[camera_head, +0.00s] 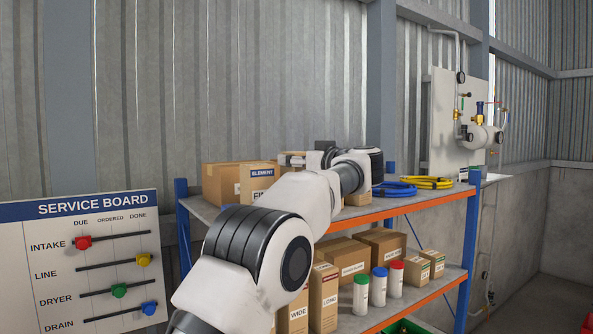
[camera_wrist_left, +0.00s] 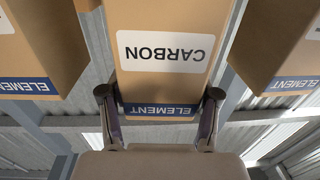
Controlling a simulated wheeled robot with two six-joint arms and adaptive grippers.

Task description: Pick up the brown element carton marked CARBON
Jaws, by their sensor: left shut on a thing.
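The brown carton marked CARBON (camera_wrist_left: 165,75) fills the middle of the left wrist view, with a white label and a blue ELEMENT band. Its lettering appears upside down there. My left gripper (camera_wrist_left: 160,100) is shut on it, one finger on each side near the blue band. In the head view my left arm reaches over the top shelf and hides most of the gripper and the held carton. Another ELEMENT carton (camera_head: 259,180) with a partly hidden label stands to the left of my wrist. My right gripper is in neither view.
In the left wrist view, ELEMENT cartons flank the held one at left (camera_wrist_left: 40,50) and right (camera_wrist_left: 272,45). Blue hose (camera_head: 394,189) and yellow hose (camera_head: 428,183) coils lie on the top shelf (camera_head: 425,201). Cartons and capped bottles fill the lower shelf. A service board (camera_head: 80,255) stands at left.

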